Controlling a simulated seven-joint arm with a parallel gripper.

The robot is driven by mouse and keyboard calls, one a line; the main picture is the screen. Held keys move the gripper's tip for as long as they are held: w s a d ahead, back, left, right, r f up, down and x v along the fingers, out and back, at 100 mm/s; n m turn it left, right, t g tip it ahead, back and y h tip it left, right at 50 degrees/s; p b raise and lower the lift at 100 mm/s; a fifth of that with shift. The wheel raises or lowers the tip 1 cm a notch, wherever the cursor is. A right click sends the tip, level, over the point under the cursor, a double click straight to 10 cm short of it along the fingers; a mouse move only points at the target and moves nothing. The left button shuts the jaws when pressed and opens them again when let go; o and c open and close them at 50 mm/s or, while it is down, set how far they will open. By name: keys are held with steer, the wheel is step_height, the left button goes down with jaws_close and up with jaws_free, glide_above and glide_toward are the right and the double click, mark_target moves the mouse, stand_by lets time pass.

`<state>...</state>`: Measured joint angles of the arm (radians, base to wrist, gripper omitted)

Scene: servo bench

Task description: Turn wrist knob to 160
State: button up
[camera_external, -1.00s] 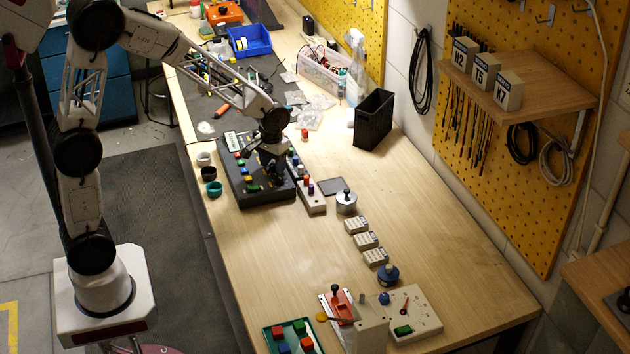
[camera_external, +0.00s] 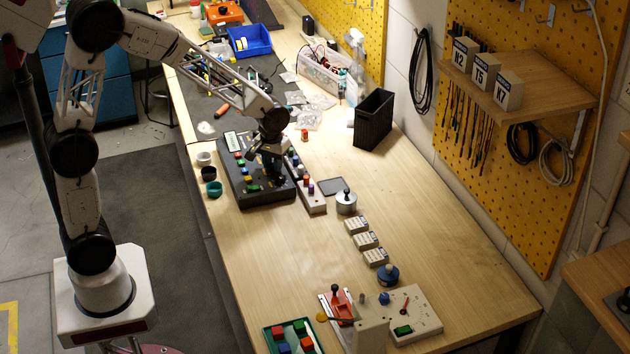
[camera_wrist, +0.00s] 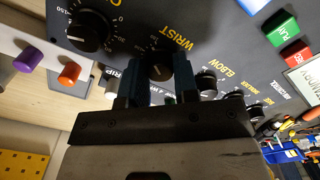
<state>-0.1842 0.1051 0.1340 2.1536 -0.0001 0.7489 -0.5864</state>
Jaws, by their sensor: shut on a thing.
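The dark control box (camera_external: 257,194) stands on the bench in the external view, with my gripper (camera_external: 271,172) pointing down onto its top. In the wrist view, my gripper (camera_wrist: 157,78) has its two fingers on either side of a black knob (camera_wrist: 159,65) and is shut on it. The yellow WRIST label (camera_wrist: 177,36) is beside this knob. The knob has a light pointer line, but the fingers and shadow hide most of its scale, so I cannot read its setting.
A larger black dial (camera_wrist: 89,30) and the elbow knob (camera_wrist: 206,82) flank the held knob closely. Green (camera_wrist: 281,26) and red (camera_wrist: 296,53) buttons and a display (camera_wrist: 306,82) are on the panel. A strip with purple (camera_wrist: 29,60) and orange (camera_wrist: 69,73) knobs lies beside the box.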

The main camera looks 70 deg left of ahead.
steer(key=shift+n, duration=1.9)
steer(key=o, duration=0.9)
steer(key=shift+o, duration=0.2)
steer(key=shift+r, duration=0.15)
steer(key=shift+r, duration=3.75)
steer(key=shift+r, duration=0.1)
